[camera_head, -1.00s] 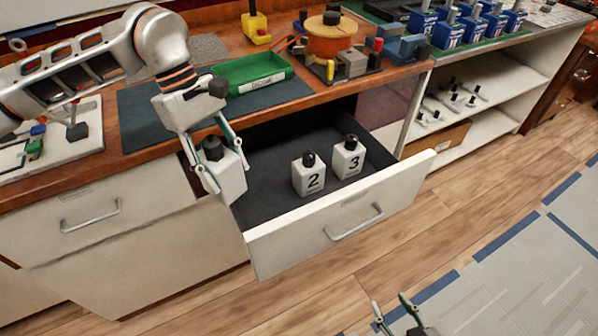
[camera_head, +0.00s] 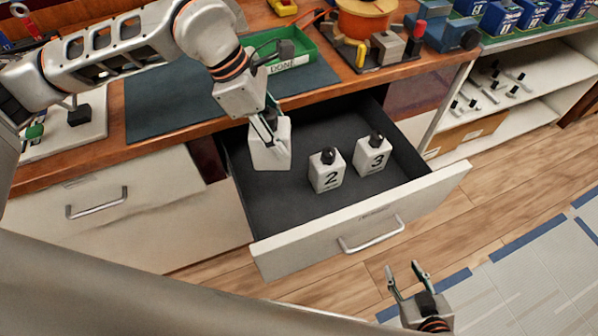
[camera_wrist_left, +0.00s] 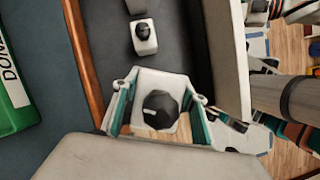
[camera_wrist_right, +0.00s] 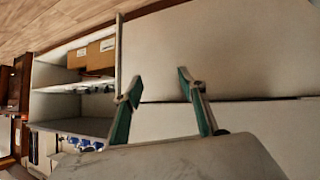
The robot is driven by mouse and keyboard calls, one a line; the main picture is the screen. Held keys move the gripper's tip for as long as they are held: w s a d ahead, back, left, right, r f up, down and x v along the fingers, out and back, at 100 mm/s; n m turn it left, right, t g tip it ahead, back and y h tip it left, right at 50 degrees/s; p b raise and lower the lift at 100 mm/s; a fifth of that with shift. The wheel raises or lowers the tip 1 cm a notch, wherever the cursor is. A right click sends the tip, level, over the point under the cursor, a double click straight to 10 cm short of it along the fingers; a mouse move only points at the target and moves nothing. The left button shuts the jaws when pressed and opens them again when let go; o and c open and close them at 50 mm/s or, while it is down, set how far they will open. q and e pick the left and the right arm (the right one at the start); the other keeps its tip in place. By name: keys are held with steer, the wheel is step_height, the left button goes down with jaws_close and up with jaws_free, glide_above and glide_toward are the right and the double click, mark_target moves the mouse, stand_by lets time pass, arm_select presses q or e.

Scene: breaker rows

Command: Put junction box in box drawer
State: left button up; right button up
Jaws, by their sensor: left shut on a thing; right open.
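My left gripper (camera_head: 268,122) is shut on a white junction box (camera_head: 270,150) with a black knob. It holds the box over the left part of the open drawer (camera_head: 262,205); the head view does not settle whether the box touches the drawer floor. The held box (camera_wrist_left: 158,104) also shows between the fingers in the left wrist view. Two more white boxes stand upright in the drawer, box 2 (camera_head: 326,172) and box 3 (camera_head: 371,157), to the right of the held one. My right gripper (camera_head: 406,272) is open and empty, in front of the drawer above the floor.
A green tray labelled DONE (camera_head: 290,62) sits on the dark mat (camera_head: 170,105) behind the drawer. An orange spool (camera_head: 362,22) stands on the bench. Open shelves (camera_head: 520,85) are to the right. Drawer floor is bare in front of the boxes.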

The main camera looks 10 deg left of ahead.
mark_target(281, 162)
arm_select(q)
step_height(281, 162, down, 9)
steer(key=shift+s+r+b, duration=0.1)
steer(key=shift+s+b, duration=0.05)
steer(key=shift+b, duration=0.3)
steer(key=shift+f+b, duration=0.6)
steer(key=shift+f, duration=3.95)
steer(key=shift+r, duration=0.1)
arm_select(e)
steer(key=shift+d+f, duration=0.15)
steer(key=shift+f, duration=0.7)
arm_select(q)
steer(key=o, duration=1.6)
steer(key=shift+o, duration=0.2)
